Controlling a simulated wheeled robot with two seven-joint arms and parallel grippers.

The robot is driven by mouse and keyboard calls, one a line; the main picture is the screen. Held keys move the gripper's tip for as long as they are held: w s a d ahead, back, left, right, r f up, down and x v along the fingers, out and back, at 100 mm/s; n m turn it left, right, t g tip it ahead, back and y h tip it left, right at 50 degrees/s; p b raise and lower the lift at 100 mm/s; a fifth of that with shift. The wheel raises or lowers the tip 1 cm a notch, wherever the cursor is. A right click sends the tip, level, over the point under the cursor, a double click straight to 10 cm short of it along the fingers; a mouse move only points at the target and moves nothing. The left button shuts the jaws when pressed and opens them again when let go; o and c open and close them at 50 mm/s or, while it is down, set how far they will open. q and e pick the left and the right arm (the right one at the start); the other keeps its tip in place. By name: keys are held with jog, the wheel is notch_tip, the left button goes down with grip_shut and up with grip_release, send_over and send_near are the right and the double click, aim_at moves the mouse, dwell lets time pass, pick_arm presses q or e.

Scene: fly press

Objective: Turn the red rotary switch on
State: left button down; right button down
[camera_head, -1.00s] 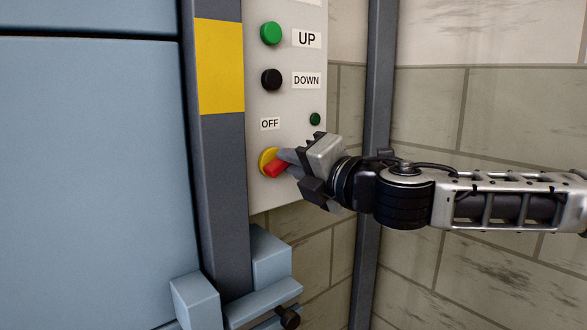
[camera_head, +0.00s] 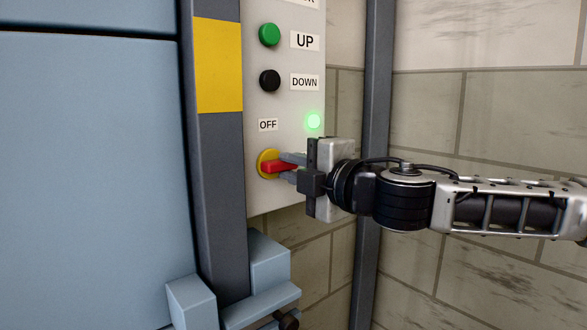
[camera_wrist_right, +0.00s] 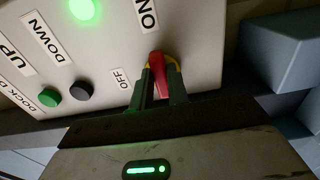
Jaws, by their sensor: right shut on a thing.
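The red rotary switch (camera_head: 279,167) sits on a yellow round base (camera_head: 264,160) low on the grey control panel (camera_head: 285,205). Its red handle lies about level in the head view, pointing right. My right gripper (camera_head: 290,165) comes in from the right and is shut on the handle. In the right wrist view the red handle (camera_wrist_right: 158,74) is between the two fingers. An OFF label (camera_head: 268,125) is above the switch, and the wrist view also shows an ON label (camera_wrist_right: 148,16). The indicator lamp (camera_head: 314,121) glows bright green. My left gripper is not in view.
A green UP button (camera_head: 269,34) and a black DOWN button (camera_head: 270,80) are higher on the panel. A dark post (camera_head: 220,190) with a yellow patch and a blue machine body (camera_head: 90,180) stand to the left. A tiled wall (camera_head: 490,110) is behind.

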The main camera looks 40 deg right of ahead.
jog(key=shift+r, duration=0.1)
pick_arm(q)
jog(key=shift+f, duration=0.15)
pick_arm(e)
jog(key=c, duration=1.4)
grip_release()
jog(key=shift+o, duration=0.2)
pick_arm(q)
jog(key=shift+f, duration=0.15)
